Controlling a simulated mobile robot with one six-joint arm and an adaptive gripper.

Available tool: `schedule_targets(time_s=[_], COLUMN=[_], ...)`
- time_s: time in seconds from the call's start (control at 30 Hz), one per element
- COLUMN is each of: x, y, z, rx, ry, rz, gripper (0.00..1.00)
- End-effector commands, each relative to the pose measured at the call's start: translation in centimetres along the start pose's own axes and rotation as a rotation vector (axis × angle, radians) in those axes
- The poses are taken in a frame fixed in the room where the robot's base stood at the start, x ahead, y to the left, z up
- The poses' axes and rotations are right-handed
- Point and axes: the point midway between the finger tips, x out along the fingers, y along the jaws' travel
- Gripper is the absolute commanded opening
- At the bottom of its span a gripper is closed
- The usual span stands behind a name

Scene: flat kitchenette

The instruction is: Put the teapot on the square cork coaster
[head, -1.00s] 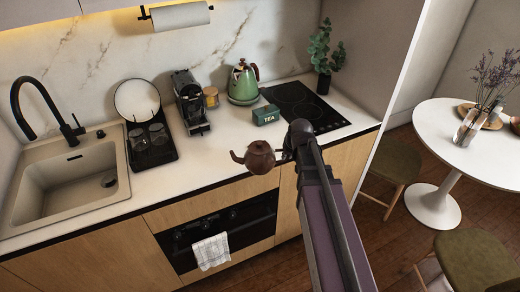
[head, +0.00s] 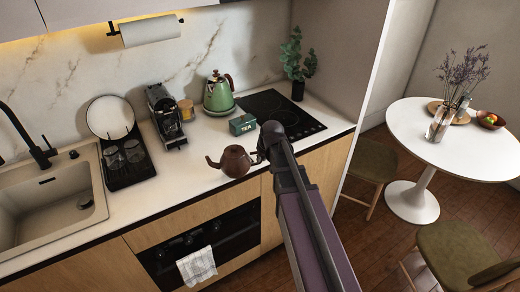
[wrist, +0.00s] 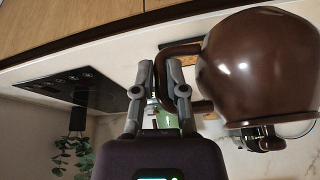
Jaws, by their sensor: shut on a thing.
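The brown teapot (head: 232,161) is held up in front of the counter's front edge, upright, spout to the left. My gripper (head: 262,152) is shut on its handle at the right side. In the wrist view, the teapot's round body (wrist: 262,65) fills the right, and my gripper's fingers (wrist: 160,68) close at the handle.
The counter (head: 200,150) holds a green kettle (head: 218,95), a TEA box (head: 242,124), a coffee machine (head: 165,115) and a black hob (head: 280,113).

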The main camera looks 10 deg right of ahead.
Motion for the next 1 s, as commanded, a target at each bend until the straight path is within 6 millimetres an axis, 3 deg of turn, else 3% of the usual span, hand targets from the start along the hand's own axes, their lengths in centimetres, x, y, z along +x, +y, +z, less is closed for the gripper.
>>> schedule_targets(time_s=[0.1,0.5,0.7,1.0], x=[1.2,4.0,4.5,4.5], y=[0.9,3.5,3.9,3.9], z=[-2.2,-7.7,-8.8,-8.8], rx=[0.001,0.001,-0.001,-0.001], ry=[0.001,0.001,0.001,0.001], rz=[-0.001,-0.001,-0.002,-0.002], gripper=[0.00,0.00,0.00,0.00])
